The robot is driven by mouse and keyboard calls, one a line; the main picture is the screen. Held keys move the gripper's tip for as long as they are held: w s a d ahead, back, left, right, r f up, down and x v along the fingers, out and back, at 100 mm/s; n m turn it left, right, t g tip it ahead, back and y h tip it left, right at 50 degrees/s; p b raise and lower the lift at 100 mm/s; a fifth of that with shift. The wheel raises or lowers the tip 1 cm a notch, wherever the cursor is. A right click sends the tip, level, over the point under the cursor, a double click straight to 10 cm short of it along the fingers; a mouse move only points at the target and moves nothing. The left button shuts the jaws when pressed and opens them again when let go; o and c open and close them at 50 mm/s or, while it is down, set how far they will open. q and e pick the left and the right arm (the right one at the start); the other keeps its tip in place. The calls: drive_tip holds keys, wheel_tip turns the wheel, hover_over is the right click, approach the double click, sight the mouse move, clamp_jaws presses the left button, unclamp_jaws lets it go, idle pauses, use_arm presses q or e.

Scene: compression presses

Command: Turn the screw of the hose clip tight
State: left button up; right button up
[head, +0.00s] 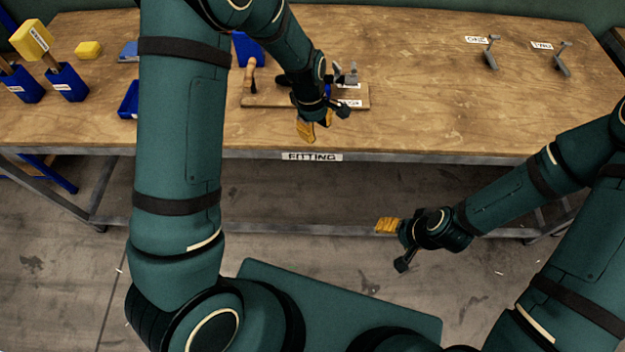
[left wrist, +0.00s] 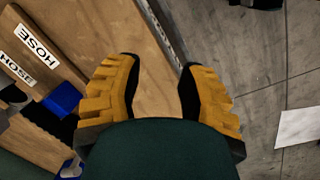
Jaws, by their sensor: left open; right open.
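A wooden board (head: 280,101) lies on the bench, partly hidden behind my left arm. Small grey metal parts (head: 347,74) stand at its right end, above a white label (head: 350,103); I cannot make out the clip's screw. In the left wrist view, labels reading HOSE (left wrist: 38,42) show at the left. My left gripper (head: 314,129) is open and empty over the bench's front edge, nearer me than the board. Its spread yellow fingers (left wrist: 158,75) have nothing between them in the wrist view. My right gripper (head: 387,226) is open and empty, low in front of the bench.
A brown-handled tool (head: 249,75) is at the board's left end, near a blue item (head: 248,48). Blue holders (head: 68,83) and a yellow block (head: 88,49) are on the left. Two grey metal pieces (head: 490,55) (head: 562,62) stand back right. The bench's right middle is clear.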

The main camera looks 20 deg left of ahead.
use_arm(q)
drive_tip(key=s+d+f+m+h, duration=0.1)
drive_tip(key=s+d+f+m, duration=0.1)
drive_tip(key=s+f+m, duration=0.4)
drive_tip(key=s+f, duration=0.3)
drive_tip(key=shift+s+d+f+t, duration=0.15)
drive_tip(key=shift+t, duration=0.25)
